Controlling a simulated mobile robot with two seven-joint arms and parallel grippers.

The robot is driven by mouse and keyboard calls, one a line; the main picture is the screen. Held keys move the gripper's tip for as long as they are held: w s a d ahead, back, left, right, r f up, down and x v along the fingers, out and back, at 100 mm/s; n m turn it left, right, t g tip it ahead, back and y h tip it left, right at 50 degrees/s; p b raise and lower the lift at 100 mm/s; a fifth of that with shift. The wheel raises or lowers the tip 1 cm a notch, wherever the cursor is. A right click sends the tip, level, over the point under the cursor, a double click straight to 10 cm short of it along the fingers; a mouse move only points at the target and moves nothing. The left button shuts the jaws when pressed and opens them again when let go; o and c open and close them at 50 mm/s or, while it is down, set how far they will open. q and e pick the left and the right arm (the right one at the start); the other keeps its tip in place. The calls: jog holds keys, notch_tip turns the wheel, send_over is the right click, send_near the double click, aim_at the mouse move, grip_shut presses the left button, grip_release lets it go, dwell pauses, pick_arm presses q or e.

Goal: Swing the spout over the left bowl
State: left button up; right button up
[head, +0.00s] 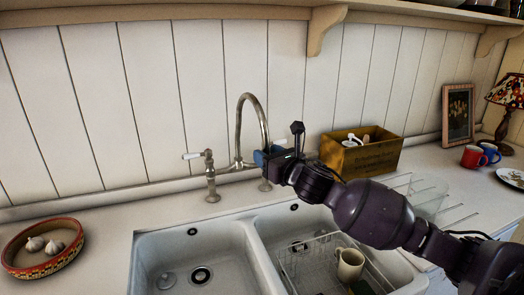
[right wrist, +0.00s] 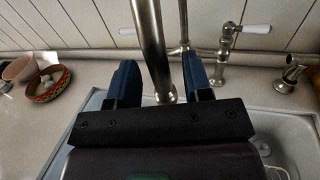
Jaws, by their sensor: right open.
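The metal gooseneck spout (head: 240,118) rises from the tap at the back of the sink and curves down to the right. Its lower end is hidden behind my right gripper (head: 263,156). In the right wrist view, the spout (right wrist: 149,38) passes between the two blue fingers of the right gripper (right wrist: 157,78), which are open with gaps beside the tube. The left bowl (head: 170,245) is empty, with a drain in its floor. The right bowl (head: 262,245) lies beside it, past a divider. My left gripper is not in view.
A wire rack (head: 295,265) with a cream mug (head: 350,264) sits in the right bowl. White-handled taps (head: 209,177) flank the spout. A wooden box (head: 375,158) stands behind my right arm. A patterned bowl (head: 72,262) with garlic is at left.

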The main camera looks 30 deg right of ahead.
jog(key=shift+w, duration=1.4)
grip_shut()
